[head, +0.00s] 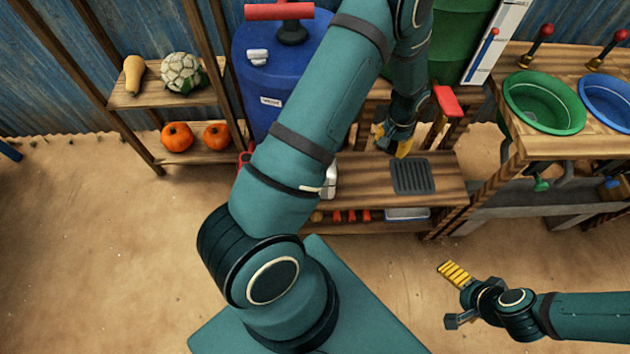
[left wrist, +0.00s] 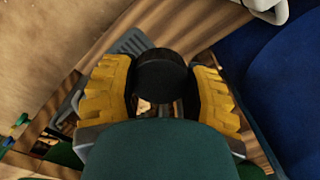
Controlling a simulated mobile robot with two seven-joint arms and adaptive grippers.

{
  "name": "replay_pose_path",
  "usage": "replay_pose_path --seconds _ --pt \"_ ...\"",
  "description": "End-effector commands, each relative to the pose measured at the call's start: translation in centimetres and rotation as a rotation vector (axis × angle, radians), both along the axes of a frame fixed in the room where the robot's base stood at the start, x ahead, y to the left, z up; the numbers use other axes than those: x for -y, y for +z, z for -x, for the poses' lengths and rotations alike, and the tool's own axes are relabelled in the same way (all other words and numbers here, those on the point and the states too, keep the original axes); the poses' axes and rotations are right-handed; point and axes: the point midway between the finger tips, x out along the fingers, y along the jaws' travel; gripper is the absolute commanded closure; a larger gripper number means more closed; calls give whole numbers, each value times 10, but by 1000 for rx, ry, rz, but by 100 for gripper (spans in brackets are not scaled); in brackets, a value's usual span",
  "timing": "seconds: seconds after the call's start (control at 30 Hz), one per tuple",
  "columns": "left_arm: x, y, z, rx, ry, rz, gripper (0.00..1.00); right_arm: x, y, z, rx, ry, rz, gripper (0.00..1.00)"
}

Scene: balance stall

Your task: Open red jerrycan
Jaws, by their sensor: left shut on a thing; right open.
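A small red part (head: 245,159), which looks like the red jerrycan, shows left of my left arm; the rest is hidden behind that arm. My left gripper (head: 391,141) is over the wooden bench, right of that red part and apart from it. In the left wrist view its yellow fingers are shut on a round black cap (left wrist: 160,75). No red can body shows under the cap there. My right gripper (head: 451,297) is open and empty, low at the right over the sandy ground.
The bench (head: 360,172) carries a dark grating (head: 410,176) and a white container (head: 330,180). A blue barrel (head: 263,95) with a red-handled pump stands behind my left arm. A stand with a green basin (head: 543,102) and a blue basin is at the right. Shelves with pumpkins are at the left.

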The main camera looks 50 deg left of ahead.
Motion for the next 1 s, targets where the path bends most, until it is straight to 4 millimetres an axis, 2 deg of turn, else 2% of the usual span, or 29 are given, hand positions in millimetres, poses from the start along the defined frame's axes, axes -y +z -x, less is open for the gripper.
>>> replay_pose_path --seconds 0.03,0.1,0.2,0.3,0.4,0.67,0.9,1.0 --pt "-11 -37 -1 -8 9 1 94 0 -9 1 -2 2 0 0" --pt "-21 -74 -2 -7 18 1 94 0 -14 2 -4 4 -1 0" --pt "-32 -118 0 -5 32 1 94 -1 -20 3 -5 6 -1 0" --pt "-39 -150 2 -2 46 1 94 -1 -25 3 -7 8 -1 0" --pt "-43 -170 5 0 56 1 94 -1 -27 4 -7 8 -1 0" --pt "-46 -189 7 0 64 1 94 -1 -30 4 -8 10 -2 0" --pt "-46 -231 7 1 64 1 94 0 -40 2 -3 8 -1 0" --pt "-46 -240 7 2 64 0 94 0 -42 1 -2 7 -1 0"
